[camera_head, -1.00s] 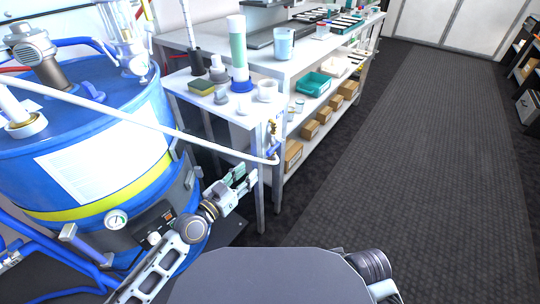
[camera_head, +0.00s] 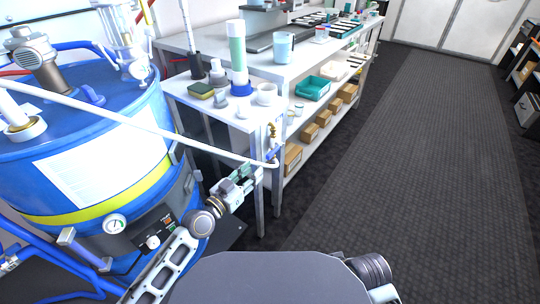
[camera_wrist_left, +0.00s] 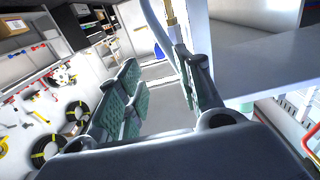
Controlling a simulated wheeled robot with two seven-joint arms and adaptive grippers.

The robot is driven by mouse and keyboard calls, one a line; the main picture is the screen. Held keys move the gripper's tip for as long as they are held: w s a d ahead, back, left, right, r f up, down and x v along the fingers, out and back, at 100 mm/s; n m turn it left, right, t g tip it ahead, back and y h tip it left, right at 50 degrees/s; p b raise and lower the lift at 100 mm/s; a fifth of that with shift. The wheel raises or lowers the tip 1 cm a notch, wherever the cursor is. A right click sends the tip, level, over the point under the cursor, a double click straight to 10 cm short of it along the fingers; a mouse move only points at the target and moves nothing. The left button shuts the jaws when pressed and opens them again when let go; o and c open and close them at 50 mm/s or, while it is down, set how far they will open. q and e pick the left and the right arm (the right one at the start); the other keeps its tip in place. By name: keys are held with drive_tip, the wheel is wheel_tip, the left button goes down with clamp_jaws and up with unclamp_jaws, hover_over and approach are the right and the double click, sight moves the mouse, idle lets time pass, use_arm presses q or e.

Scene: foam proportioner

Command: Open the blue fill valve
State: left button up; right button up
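The blue fill valve (camera_head: 272,153) sits at the end of a white pipe, by the front corner of the small white side table, with a brass fitting (camera_head: 272,131) above it. My left gripper (camera_head: 250,176) is just below and left of the valve, apparently apart from it. In the left wrist view its green-padded fingers (camera_wrist_left: 160,95) are spread with nothing between them. A brass piece (camera_wrist_left: 171,14) shows at the top there, beyond the right finger. The valve's handle is too small to make out clearly. My right gripper is out of view.
A large blue drum (camera_head: 90,150) with a gauge stands left, close to my left arm. The white pipe (camera_head: 150,127) crosses above the gripper. The side table (camera_head: 215,108) holds bottles and cups. The dark floor (camera_head: 410,170) on the right is clear.

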sight(267, 157)
use_arm(q)
drive_tip(key=shift+b+x, duration=0.3)
drive_tip(key=shift+x, duration=4.25)
drive_tip(key=shift+w+d, duration=0.35)
drive_tip(key=shift+w, duration=0.15)
drive_tip(key=shift+w+d+b, duration=0.2)
drive_tip(key=shift+b, duration=0.1)
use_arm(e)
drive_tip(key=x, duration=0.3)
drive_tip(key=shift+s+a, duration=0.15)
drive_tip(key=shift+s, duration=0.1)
use_arm(q)
drive_tip(key=shift+c, duration=0.2)
clamp_jaws()
